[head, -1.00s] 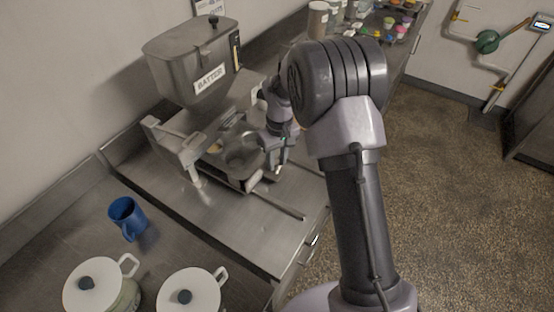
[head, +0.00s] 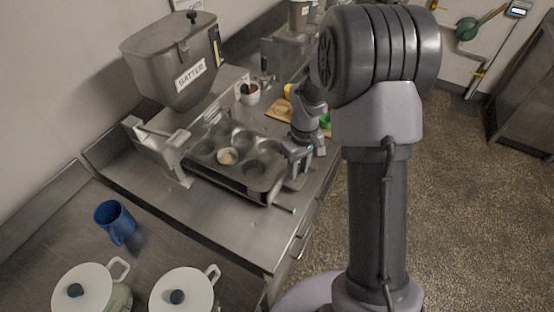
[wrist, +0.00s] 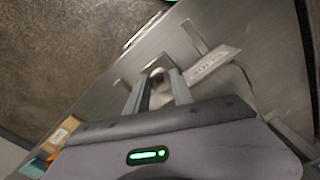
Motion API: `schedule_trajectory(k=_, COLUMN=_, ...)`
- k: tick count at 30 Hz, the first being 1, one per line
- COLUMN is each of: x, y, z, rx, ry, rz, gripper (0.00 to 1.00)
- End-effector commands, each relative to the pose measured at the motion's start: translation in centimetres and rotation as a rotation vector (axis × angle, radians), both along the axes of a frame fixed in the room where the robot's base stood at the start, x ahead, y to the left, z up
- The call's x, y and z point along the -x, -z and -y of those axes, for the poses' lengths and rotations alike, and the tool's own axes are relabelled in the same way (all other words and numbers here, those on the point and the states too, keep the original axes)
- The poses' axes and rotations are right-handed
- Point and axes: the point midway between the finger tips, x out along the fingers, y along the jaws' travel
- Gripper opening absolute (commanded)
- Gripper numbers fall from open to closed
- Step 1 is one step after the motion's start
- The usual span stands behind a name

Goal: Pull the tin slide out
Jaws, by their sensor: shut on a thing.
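The tin slide (head: 236,182) stands drawn out from under the batter hopper (head: 168,62), toward the counter's front edge. A dark muffin tin (head: 238,141) lies on it, and one cup holds something pale (head: 228,157). My gripper (head: 298,156) is at the slide's front right side. In the wrist view, my gripper (wrist: 158,88) is shut on a small rounded knob (wrist: 157,73), beside a pale lettered plate (wrist: 212,64). The fingers partly hide the knob. The lettering is too blurred to read.
A blue mug (head: 115,221) and two white-lidded pots (head: 88,287) stand at the near left. A small white cup (head: 249,96) and a wooden board (head: 280,112) with coloured items are behind the slide. Open floor (head: 460,200) lies to the right.

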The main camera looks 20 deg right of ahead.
Motion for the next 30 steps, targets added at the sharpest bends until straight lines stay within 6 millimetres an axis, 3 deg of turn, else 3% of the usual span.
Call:
schedule_trajectory(k=6, x=4.0, y=-0.1, z=4.0, rx=-0.001, ry=0.005, rz=-0.001, gripper=0.0)
schedule_trajectory(k=15, x=7.7, y=0.0, z=7.7, rx=0.0, ry=0.003, rz=0.0, gripper=0.0)
schedule_trajectory(k=30, x=9.4, y=0.0, z=9.4, rx=0.0, ry=0.0, rz=-0.001, gripper=0.0)
